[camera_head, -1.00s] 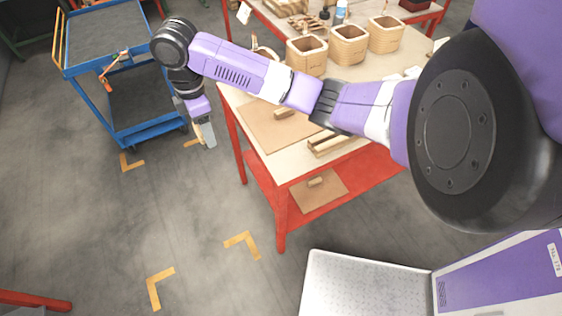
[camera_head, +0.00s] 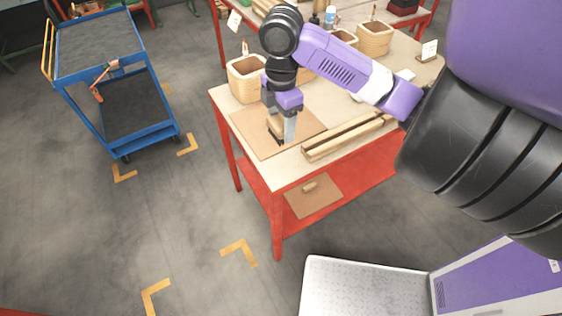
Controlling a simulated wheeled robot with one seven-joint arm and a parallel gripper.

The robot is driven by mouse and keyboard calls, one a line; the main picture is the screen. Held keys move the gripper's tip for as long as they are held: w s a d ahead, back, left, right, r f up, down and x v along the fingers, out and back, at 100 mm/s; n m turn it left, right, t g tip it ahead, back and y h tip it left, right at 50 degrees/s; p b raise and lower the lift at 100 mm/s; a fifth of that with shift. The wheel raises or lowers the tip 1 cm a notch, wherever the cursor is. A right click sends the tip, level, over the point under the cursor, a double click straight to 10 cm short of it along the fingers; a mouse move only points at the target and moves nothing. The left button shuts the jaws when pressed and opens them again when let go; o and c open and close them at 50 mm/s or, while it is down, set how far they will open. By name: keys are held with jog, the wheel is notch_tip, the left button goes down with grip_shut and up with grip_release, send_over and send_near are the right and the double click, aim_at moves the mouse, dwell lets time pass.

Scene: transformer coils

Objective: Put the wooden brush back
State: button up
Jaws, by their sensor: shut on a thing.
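My gripper (camera_head: 281,128) points down over the near left part of the worktable (camera_head: 292,172). It is shut on a small light wooden piece with a dark lower edge, which looks like the wooden brush (camera_head: 273,127). A gripper finger hides part of it. The held piece is low over a flat brown board (camera_head: 253,134) on the tabletop. I cannot tell whether it touches the board.
Long wooden bars (camera_head: 345,136) lie to the right of the board. Square woven baskets (camera_head: 244,80) stand behind, partly hidden by my arm. Another board with a small handle (camera_head: 312,197) lies on the red lower shelf. A blue cart (camera_head: 118,104) stands at left, with open floor between.

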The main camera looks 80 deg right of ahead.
notch_tip(320, 180, down, 15)
jog(key=shift+f+p, duration=0.1)
jog(key=shift+p, duration=0.35)
jog(key=shift+f, duration=0.1)
jog(key=o, duration=1.4)
